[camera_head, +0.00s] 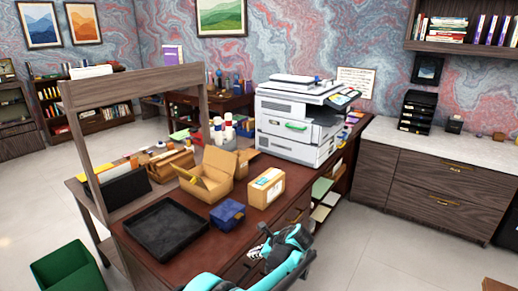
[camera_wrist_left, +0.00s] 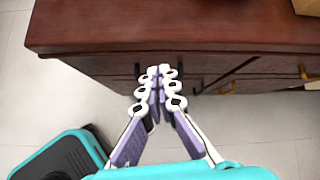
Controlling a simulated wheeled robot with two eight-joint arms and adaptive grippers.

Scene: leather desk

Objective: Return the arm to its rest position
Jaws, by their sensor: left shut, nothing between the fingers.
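My left gripper (camera_head: 257,252) is at the bottom of the head view, by the front edge of the desk (camera_head: 185,255), on my teal arm. In the left wrist view, its fingers (camera_wrist_left: 159,76) are pressed together with nothing between them. They appear in front of the drawer fronts, below the edge of the desk top (camera_wrist_left: 180,28). The fingers look clear of the desk, though the exact gap is hard to tell. My right gripper does not show in either view.
A black tray (camera_head: 160,258), a blue box (camera_head: 228,214), an open carton (camera_head: 210,172) and a closed carton (camera_head: 265,188) stand on the desk. A printer (camera_head: 290,125) is behind. A green bin (camera_head: 68,275) is at left.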

